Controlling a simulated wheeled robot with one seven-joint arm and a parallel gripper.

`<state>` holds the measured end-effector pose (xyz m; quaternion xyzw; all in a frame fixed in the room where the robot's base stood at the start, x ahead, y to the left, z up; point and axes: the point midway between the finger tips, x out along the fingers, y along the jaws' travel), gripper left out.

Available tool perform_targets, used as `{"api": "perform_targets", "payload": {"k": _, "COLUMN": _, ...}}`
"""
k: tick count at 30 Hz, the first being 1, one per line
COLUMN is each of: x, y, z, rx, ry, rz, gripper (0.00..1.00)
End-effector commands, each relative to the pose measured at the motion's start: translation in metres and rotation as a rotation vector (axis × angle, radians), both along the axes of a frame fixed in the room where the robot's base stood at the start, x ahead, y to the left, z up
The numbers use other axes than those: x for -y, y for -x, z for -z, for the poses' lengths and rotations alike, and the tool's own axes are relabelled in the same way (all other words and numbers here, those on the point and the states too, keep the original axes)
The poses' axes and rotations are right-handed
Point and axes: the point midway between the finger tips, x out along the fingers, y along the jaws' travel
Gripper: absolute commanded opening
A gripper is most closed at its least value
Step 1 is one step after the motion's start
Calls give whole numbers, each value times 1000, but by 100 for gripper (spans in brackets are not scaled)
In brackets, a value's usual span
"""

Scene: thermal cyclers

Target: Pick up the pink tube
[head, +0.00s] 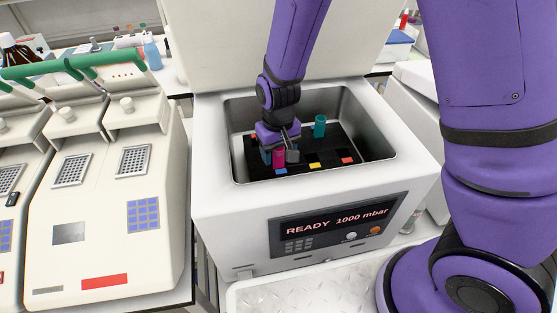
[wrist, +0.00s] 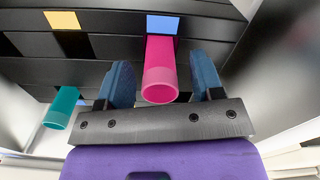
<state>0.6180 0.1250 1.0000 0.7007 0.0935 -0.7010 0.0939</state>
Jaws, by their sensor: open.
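The pink tube (wrist: 160,75) stands in the black rack inside the open chamber, beside a blue marker square. In the wrist view it lies between the two blue fingers of my gripper (wrist: 163,82), with gaps on both sides. The fingers are open and hold nothing. In the head view my gripper (head: 272,156) is down inside the chamber, and the pink tube (head: 279,157) shows beside its fingers, partly hidden by them.
A teal tube (head: 320,126) stands farther back in the rack (head: 330,150), and also shows at left in the wrist view (wrist: 62,107). The chamber walls (head: 375,120) of the white machine enclose my gripper. Thermal cyclers (head: 110,220) stand at left.

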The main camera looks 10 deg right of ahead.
Motion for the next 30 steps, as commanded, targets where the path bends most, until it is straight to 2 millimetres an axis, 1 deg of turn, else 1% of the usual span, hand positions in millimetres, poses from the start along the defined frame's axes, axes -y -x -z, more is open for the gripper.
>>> {"api": "perform_targets", "payload": {"k": 3, "x": 0, "y": 0, "z": 4, "rx": 0, "ry": 0, "rz": 0, "gripper": 61}}
{"api": "perform_targets", "payload": {"k": 9, "x": 0, "y": 0, "z": 4, "rx": 0, "ry": 0, "rz": 0, "gripper": 61}}
{"api": "perform_targets", "payload": {"k": 11, "x": 0, "y": 0, "z": 4, "rx": 0, "ry": 0, "rz": 0, "gripper": 47}}
{"api": "perform_targets", "payload": {"k": 12, "x": 0, "y": 0, "z": 4, "rx": 0, "ry": 0, "rz": 0, "gripper": 38}}
{"api": "perform_targets", "payload": {"k": 14, "x": 0, "y": 0, "z": 4, "rx": 0, "ry": 0, "rz": 0, "gripper": 24}}
{"api": "perform_targets", "payload": {"k": 15, "x": 0, "y": 0, "z": 4, "rx": 0, "ry": 0, "rz": 0, "gripper": 15}}
{"api": "perform_targets", "payload": {"k": 16, "x": 0, "y": 0, "z": 4, "rx": 0, "ry": 0, "rz": 0, "gripper": 8}}
{"api": "perform_targets", "payload": {"k": 25, "x": 0, "y": 0, "z": 2, "rx": 1, "ry": -1, "rz": 0, "gripper": 8}}
{"api": "perform_targets", "payload": {"k": 28, "x": -1, "y": 0, "z": -5, "rx": 3, "ry": -2, "rz": 0, "gripper": 8}}
{"api": "perform_targets", "payload": {"k": 30, "x": -1, "y": 0, "z": -13, "rx": 3, "ry": -3, "rz": 0, "gripper": 8}}
